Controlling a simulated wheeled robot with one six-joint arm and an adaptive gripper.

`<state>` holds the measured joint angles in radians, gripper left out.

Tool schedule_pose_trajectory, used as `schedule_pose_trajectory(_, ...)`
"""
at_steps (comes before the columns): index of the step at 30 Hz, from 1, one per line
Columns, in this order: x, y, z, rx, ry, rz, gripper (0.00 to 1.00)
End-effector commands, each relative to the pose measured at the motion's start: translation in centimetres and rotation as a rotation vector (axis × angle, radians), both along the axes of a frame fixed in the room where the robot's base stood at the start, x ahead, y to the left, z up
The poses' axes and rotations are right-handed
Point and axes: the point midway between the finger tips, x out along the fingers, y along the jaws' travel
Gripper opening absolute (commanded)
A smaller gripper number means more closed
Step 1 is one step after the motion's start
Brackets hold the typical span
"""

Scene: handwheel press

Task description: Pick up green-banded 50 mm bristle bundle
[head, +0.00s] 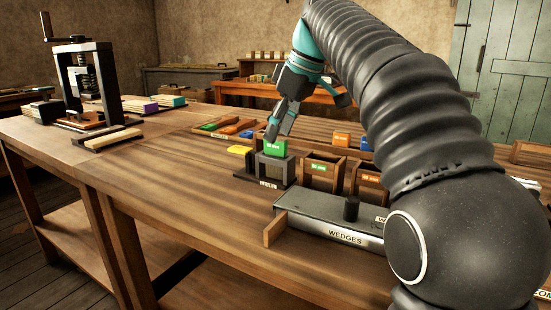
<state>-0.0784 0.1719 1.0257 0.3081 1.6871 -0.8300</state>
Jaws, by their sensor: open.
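A green-banded bundle (276,147) with a small white label, too small to read surely, stands at the top of a grey holder (278,171) on the bench. Its lower part is hidden by the holder. My gripper (281,127) is open and points down, with its fingers just above or beside the top of the green bundle. I cannot tell whether the fingers touch it or straddle it.
Wooden bins (322,172) stand right of the holder. Orange (341,140) and blue (367,144) blocks lie behind. A yellow block (239,150) is to the left. A grey WEDGES box (330,217) lies in front.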

Motion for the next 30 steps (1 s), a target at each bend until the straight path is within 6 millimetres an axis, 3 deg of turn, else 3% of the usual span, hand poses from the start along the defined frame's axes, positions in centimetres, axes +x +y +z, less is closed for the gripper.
schedule_pose_trajectory(1, 0.2, 0.1, -1.1, 0.0, 0.004, 0.0, 0.51)
schedule_pose_trajectory(6, 0.7, 0.7, -2.9, 0.0, 0.002, 0.001, 0.51)
schedule_pose_trajectory(16, 0.8, 0.9, -3.4, 0.0, 0.001, 0.0, 0.51)
schedule_pose_trajectory(22, 0.9, 0.9, -3.4, 0.0, 0.001, 0.0, 0.01)
schedule_pose_trajectory(30, 0.9, 0.9, -3.4, 0.0, 0.001, 0.0, 0.0)
